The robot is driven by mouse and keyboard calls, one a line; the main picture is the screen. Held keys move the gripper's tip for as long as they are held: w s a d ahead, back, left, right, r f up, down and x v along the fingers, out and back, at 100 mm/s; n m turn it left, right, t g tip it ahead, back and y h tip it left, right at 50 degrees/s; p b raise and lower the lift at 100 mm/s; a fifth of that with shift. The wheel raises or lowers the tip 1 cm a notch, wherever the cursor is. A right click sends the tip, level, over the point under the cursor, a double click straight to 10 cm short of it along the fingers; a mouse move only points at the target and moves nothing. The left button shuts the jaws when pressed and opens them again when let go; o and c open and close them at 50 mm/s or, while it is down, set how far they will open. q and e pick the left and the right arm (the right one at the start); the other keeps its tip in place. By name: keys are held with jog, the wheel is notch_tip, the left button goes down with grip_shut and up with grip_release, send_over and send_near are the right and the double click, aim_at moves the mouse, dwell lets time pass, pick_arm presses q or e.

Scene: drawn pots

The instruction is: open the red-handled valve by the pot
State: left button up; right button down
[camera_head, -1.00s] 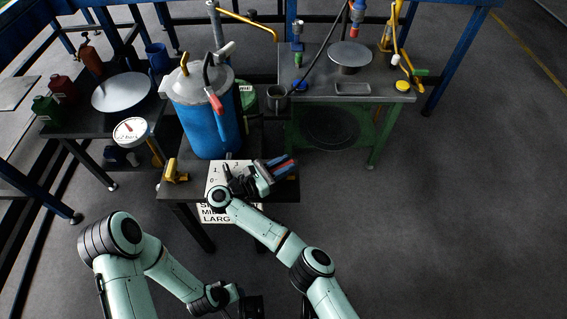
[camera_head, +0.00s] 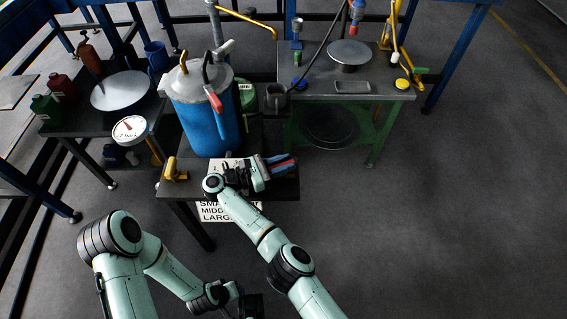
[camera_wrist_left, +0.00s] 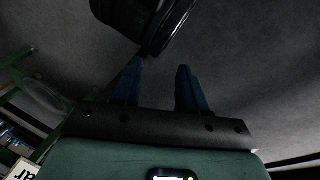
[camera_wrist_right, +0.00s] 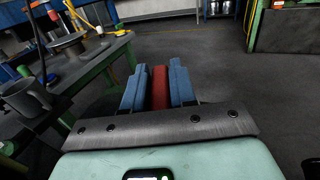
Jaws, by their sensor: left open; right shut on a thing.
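The blue pot (camera_head: 212,130) with a grey lid stands on the dark table. A lever with a red grip (camera_head: 214,101) hangs at its upper front. My right gripper (camera_head: 283,163) is at the table's front edge, right of the pot's foot. Its blue fingers are shut on a red handle, which shows between them in the right wrist view (camera_wrist_right: 160,88). The gripper hides whatever this handle is fixed to. My left gripper (camera_wrist_left: 162,85) is open and empty in the left wrist view, well away from the pot.
A yellow-handled fitting (camera_head: 174,170) sits at the table's front left. A round gauge (camera_head: 130,130) stands left of the pot. A dark cup (camera_head: 276,98) and a green bench (camera_head: 375,120) are to the right. A white sign (camera_head: 228,212) hangs in front. Floor at right is clear.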

jog(key=c, duration=1)
grip_release()
notch_tip(320, 180, up, 10)
jog(key=p, duration=0.5)
jog(key=shift+r, duration=0.1)
pick_arm(q)
jog(key=s+d+r+g+h+p, duration=0.1)
jog(key=s+d+r+g, duration=0.2)
jog(key=s+r, duration=0.4)
jog(key=shift+s+d+r+m, duration=0.2)
jog(key=shift+s+d+m, duration=0.15)
jog(key=shift+s, duration=0.25)
pick_arm(e)
notch_tip(320, 180, up, 10)
send_over(283, 164)
jog(key=shift+d, duration=0.15)
pick_arm(q)
jog(key=shift+a, duration=0.1)
